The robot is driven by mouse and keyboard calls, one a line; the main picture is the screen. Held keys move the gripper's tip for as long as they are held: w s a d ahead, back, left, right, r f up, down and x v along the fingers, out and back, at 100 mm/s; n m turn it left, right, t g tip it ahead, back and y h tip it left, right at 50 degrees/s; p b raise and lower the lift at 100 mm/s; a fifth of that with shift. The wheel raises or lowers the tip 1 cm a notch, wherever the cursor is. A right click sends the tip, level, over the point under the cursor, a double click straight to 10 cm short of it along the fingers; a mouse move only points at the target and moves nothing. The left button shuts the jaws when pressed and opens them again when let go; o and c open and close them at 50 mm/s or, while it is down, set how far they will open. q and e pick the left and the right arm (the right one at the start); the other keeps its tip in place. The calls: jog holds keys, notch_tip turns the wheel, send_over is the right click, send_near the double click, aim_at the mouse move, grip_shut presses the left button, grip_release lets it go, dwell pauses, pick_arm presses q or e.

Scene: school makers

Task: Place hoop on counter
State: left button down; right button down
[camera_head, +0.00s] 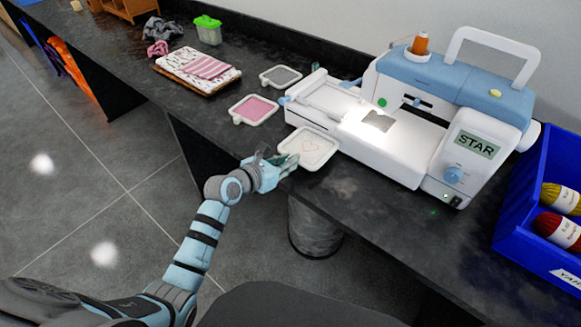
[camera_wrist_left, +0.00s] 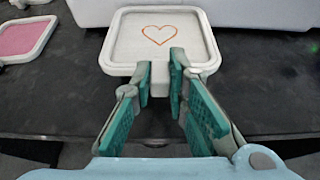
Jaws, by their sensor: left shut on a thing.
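The hoop (camera_head: 308,148) is a white square frame with rounded corners, holding pale cloth with an orange heart outline. It is at the front edge of the dark counter (camera_head: 351,179), in front of the sewing machine. My left gripper (camera_head: 289,162) is shut on the near tab of the hoop. In the left wrist view the hoop (camera_wrist_left: 160,40) is beyond the teal fingers (camera_wrist_left: 160,80), heart facing up. I cannot tell whether it touches the counter. My right gripper is not in view.
A white and blue sewing machine (camera_head: 435,108) stands behind the hoop. A pink hoop (camera_head: 254,109) and a grey hoop (camera_head: 281,76) lie to its left. A blue bin (camera_head: 532,213) with yarn is at the right.

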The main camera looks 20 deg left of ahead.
aim_at(287, 178)
pick_arm(q)
notch_tip(287, 178, down, 3)
jog(key=shift+f+b, duration=0.1)
jog(key=shift+b, duration=0.4)
jog(key=shift+r, duration=0.2)
jog(key=shift+f+b, duration=0.3)
jog(key=shift+f, duration=0.3)
jog(key=c, duration=1.6)
grip_release()
jog(key=shift+o, duration=0.2)
jog(key=shift+r, duration=0.1)
